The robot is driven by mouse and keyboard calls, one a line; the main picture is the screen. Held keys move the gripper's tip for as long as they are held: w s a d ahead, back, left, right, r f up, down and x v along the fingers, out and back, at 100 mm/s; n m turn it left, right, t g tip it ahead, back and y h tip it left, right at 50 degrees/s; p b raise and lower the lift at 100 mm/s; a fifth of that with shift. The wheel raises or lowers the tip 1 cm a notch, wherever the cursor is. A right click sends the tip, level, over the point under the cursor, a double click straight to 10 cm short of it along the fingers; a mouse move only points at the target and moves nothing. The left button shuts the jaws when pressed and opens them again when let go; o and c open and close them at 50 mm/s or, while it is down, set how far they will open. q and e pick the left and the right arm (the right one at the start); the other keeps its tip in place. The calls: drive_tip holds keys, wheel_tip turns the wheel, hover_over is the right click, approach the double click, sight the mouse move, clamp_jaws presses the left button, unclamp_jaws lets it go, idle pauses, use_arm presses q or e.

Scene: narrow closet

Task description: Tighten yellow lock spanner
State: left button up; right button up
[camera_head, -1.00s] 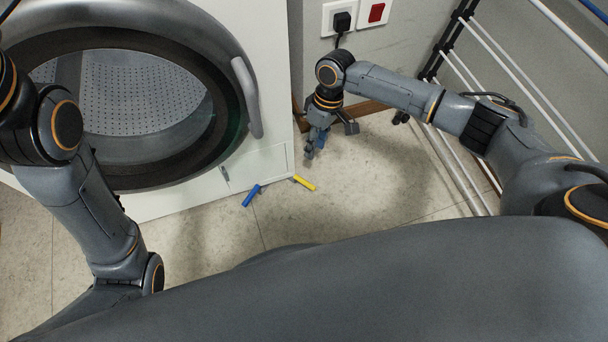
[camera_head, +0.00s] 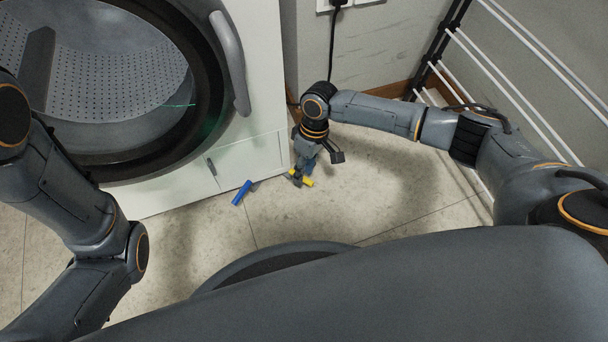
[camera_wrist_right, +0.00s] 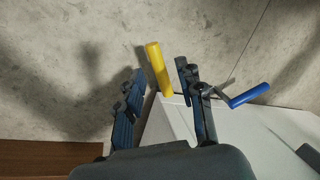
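The yellow lock spanner (camera_head: 307,182) is low at the front of the white washing machine, partly hidden by my right gripper in the head view. In the right wrist view its yellow handle (camera_wrist_right: 158,68) shows between the two fingers. My right gripper (camera_head: 298,181) points down at it and is open; the wrist view shows a gap between the fingertips (camera_wrist_right: 158,78). I see no clear contact with the handle. My left arm is at the left of the head view, but its gripper does not show.
A blue-handled spanner (camera_head: 242,192) is just left of the yellow one, close to the right finger in the wrist view (camera_wrist_right: 249,95). The washing machine (camera_head: 262,70) stands at the left. A white-barred rack (camera_head: 520,75) stands at the right. Floor in front is clear.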

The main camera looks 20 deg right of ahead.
drive_tip(key=shift+f, duration=0.3)
drive_tip(key=shift+c, duration=0.4)
clamp_jaws()
